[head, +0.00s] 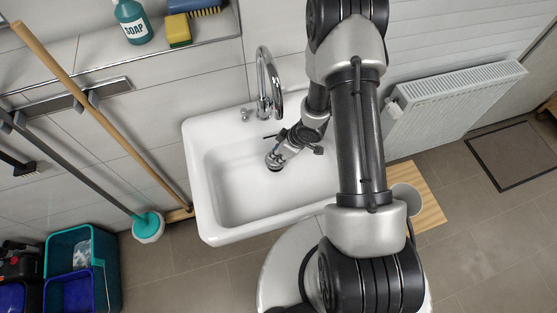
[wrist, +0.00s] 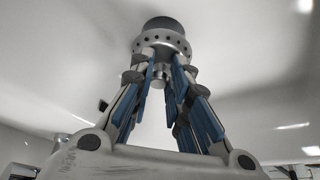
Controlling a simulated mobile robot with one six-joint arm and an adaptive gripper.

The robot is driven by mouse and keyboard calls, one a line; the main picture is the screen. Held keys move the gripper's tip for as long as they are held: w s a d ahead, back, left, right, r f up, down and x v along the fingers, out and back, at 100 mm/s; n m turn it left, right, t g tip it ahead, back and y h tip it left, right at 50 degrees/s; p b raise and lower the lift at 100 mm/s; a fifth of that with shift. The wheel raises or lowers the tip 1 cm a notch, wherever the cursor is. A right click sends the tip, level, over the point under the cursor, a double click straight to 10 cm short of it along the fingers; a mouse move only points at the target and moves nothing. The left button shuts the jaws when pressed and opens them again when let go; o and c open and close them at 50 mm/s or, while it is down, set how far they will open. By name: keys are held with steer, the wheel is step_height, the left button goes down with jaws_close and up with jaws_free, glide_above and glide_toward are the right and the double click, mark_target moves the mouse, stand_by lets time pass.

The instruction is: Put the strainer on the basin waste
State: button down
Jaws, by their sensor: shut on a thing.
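The white basin (head: 215,190) is on the wall in the head view, under a chrome tap. My gripper (head: 277,157) reaches down into it, near the back of its floor. In the wrist view my gripper (wrist: 161,70) has its blue-padded fingers closed in around the strainer (wrist: 164,41), a round metal piece with small holes and a short knob. A dark round area (wrist: 163,22) shows just beyond the strainer. In the head view a dark spot lies at the fingertips. The waste is mostly hidden there, and I cannot tell whether the strainer touches it.
The tap (head: 265,85) stands close behind my gripper. The basin's front and left floor is clear. A soap bottle (head: 132,20) and sponge (head: 178,30) sit on the ledge.

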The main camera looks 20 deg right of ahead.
step_height(320, 180, down, 4)
steer(key=shift+r+b, duration=0.15)
steer(key=shift+b, duration=0.65)
steer(key=shift+r, duration=0.1)
steer(key=c, duration=2)
jaws_free()
steer(key=shift+f, duration=0.2)
steer(key=o, duration=0.5)
steer(key=shift+c, duration=0.2)
steer(key=shift+r, duration=0.1)
